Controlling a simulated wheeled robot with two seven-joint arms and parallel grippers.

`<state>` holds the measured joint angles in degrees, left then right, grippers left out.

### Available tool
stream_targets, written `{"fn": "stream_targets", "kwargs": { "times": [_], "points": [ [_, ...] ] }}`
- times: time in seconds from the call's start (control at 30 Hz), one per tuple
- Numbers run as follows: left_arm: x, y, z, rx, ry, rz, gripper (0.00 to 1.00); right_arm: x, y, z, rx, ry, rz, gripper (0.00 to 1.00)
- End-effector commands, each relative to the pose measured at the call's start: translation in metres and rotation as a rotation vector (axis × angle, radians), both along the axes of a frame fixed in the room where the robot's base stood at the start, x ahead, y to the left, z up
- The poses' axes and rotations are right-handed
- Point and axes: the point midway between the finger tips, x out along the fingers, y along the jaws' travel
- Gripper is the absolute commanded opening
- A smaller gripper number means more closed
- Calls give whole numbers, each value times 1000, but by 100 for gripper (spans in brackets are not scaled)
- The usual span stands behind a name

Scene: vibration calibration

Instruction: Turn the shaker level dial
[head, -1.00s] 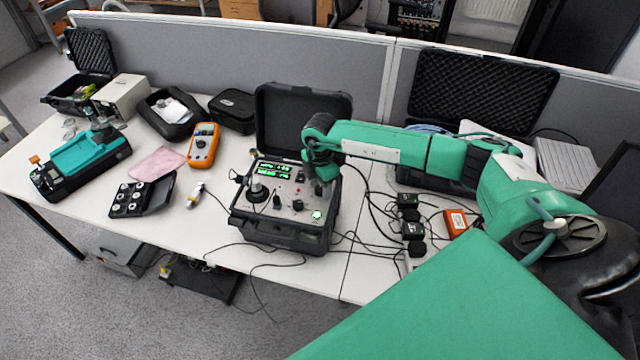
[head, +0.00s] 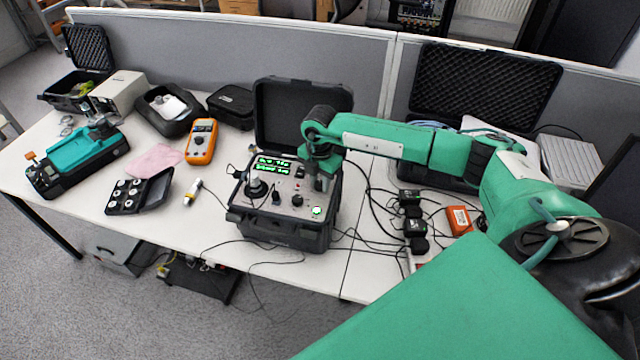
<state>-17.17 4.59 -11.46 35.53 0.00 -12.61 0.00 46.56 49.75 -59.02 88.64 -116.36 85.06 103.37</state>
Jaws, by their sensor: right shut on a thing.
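The shaker unit (head: 275,232) is an open black case on the table, with its lid raised behind a grey panel. My right gripper (head: 321,185) points down onto the right side of the panel. It is shut on what looks like the level dial, which its fingers hide. My left gripper is not in view.
An orange multimeter (head: 202,141), pink cloth (head: 154,160), black tray of round parts (head: 138,193) and teal device (head: 82,155) lie to the left. Cables, black adapters (head: 413,222) and an orange box (head: 458,220) lie to the right. A grey partition (head: 200,55) stands behind.

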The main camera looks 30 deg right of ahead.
Motion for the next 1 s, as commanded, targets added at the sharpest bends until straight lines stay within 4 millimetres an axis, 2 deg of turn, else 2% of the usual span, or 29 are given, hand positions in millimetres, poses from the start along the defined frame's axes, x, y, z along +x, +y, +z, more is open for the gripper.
{"fn": "stream_targets", "kwargs": {
  "times": [0.03, 1.0],
  "points": [
    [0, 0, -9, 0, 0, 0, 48, 0, 0, -4, 1, -2, 43, 4],
    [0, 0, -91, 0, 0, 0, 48, 1, 0, -3, -1, -4, 965, 4]
  ]
}}
